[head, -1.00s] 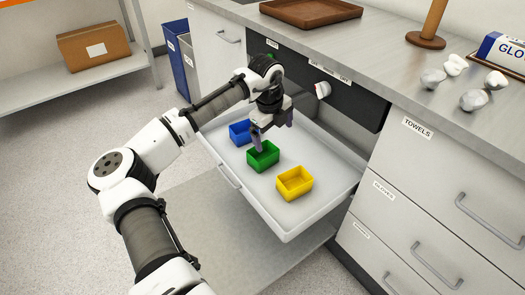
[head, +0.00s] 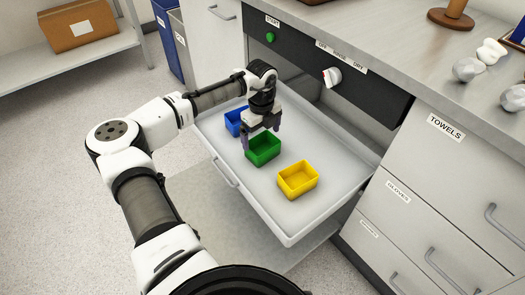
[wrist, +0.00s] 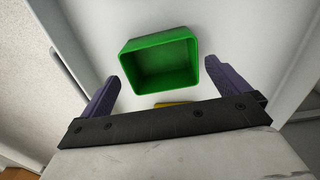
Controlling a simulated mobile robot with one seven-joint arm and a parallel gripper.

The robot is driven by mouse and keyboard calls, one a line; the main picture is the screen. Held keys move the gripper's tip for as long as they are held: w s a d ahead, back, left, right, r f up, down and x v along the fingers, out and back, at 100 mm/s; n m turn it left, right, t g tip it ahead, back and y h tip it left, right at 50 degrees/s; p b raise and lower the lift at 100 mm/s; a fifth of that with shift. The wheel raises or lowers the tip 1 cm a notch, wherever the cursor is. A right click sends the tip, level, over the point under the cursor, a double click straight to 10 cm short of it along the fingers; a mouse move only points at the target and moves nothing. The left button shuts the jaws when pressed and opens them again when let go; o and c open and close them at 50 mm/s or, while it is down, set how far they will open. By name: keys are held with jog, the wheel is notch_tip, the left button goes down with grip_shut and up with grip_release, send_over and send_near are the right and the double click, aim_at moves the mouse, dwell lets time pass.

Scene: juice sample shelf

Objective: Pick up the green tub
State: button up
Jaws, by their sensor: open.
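The green tub (head: 264,150) is an open rectangular box standing upright in the pulled-out white drawer (head: 287,228), between a blue tub (head: 234,122) and a yellow tub (head: 298,180). My gripper (head: 261,139) points down just above the green tub, open and empty. In the wrist view the empty green tub (wrist: 162,64) lies ahead of the gap between the two purple fingers (wrist: 115,90), not between them. A strip of the yellow tub (wrist: 172,104) shows behind the gripper's bar. In the head view the gripper hides part of the blue tub.
A dark panel with a green button (head: 270,37) and a white knob (head: 332,76) rises behind the drawer. The steel counter (head: 385,52) runs above it. Closed drawers (head: 425,190) are at right. The drawer floor around the yellow tub is clear.

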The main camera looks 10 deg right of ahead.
aim_at(262, 153)
notch_tip(262, 153, down, 6)
jog(key=shift+r+b, duration=0.15)
jog(key=shift+b, duration=0.3)
jog(key=c, duration=0.7)
